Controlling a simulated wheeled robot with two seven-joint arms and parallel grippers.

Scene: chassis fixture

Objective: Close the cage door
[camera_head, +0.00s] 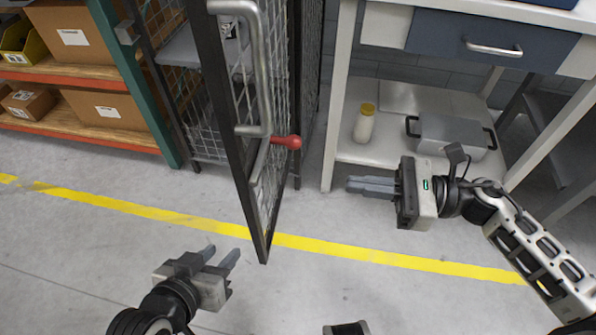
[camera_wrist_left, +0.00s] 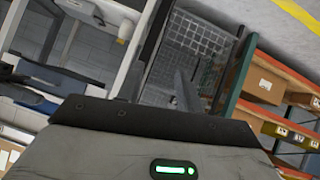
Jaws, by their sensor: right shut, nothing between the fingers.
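The cage door (camera_head: 232,130) has a dark frame, wire mesh and a grey tubular handle. It stands open, swung out toward me, seen nearly edge-on in the head view. A red knob (camera_head: 287,142) sticks out to the right of the handle. The cage (camera_head: 190,95) behind it shows mesh and a grey shelf; it also shows in the left wrist view (camera_wrist_left: 195,45). My left gripper (camera_head: 224,251) is open and empty, left of the door's lower corner and apart from it. My right gripper (camera_head: 350,186) is shut and empty, right of the door and not touching it.
A shelf rack (camera_head: 85,75) with cardboard boxes and a yellow bin stands left of the cage. A workbench (camera_head: 340,110) with a blue drawer stands at the right; its lower shelf holds a yellow-lidded jar (camera_head: 364,124) and a grey case (camera_head: 447,135). The floor in front is clear.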

